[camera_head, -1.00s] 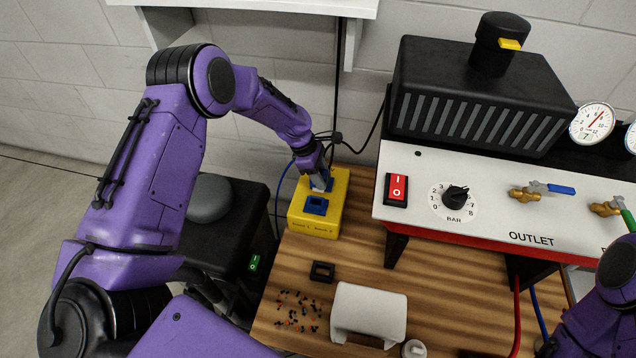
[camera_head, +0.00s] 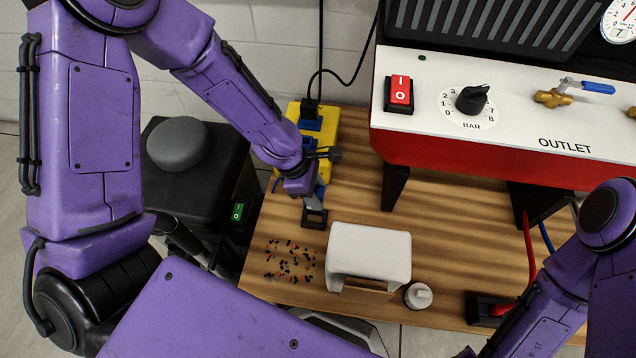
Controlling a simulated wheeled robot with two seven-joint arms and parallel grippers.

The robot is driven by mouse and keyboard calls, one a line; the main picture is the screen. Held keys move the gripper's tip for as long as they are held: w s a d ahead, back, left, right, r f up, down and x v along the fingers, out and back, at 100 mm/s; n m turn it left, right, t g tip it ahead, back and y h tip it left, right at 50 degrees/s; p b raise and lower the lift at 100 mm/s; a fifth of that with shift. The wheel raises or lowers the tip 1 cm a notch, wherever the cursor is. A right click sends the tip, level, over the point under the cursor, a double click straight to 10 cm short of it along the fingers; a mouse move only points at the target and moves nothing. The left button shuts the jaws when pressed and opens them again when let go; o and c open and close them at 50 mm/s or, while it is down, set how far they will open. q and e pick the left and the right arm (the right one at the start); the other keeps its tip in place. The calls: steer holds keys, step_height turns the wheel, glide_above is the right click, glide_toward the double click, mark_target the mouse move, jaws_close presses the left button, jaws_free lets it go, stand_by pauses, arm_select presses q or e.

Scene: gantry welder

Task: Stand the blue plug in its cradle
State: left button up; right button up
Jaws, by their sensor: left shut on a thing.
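My left gripper (camera_head: 312,200) is low over the table, in front of the yellow socket box (camera_head: 330,130). It is shut on the blue plug (camera_head: 321,190), of which only a small blue part shows beside the fingers. The black cradle (camera_head: 315,219), a small open frame, lies on the wooden table right below the fingers. The gripper partly covers its far side, and I cannot tell whether the plug touches it. My right forearm (camera_head: 545,315) shows at the lower right, but its gripper is not in view.
A white box-shaped cover (camera_head: 369,254) and a small grey-white knob-like piece (camera_head: 418,296) stand right of the cradle. Small coloured bits (camera_head: 289,262) lie scattered to its left. The welder panel (camera_head: 480,95) overhangs the table behind. Bare wood (camera_head: 350,205) lies right of the cradle.

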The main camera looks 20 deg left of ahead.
arm_select(q)
steer(key=shift+f+b, duration=2.4)
steer(key=shift+b, duration=0.7)
steer(key=shift+f, duration=0.25)
steer(key=shift+f+b, duration=0.35)
steer(key=shift+f, duration=1.2)
steer(key=o, duration=1.2)
steer(key=p+v, duration=0.5)
steer(key=v, duration=0.5)
steer(key=shift+a+r, duration=0.15)
steer(key=shift+r, duration=0.1)
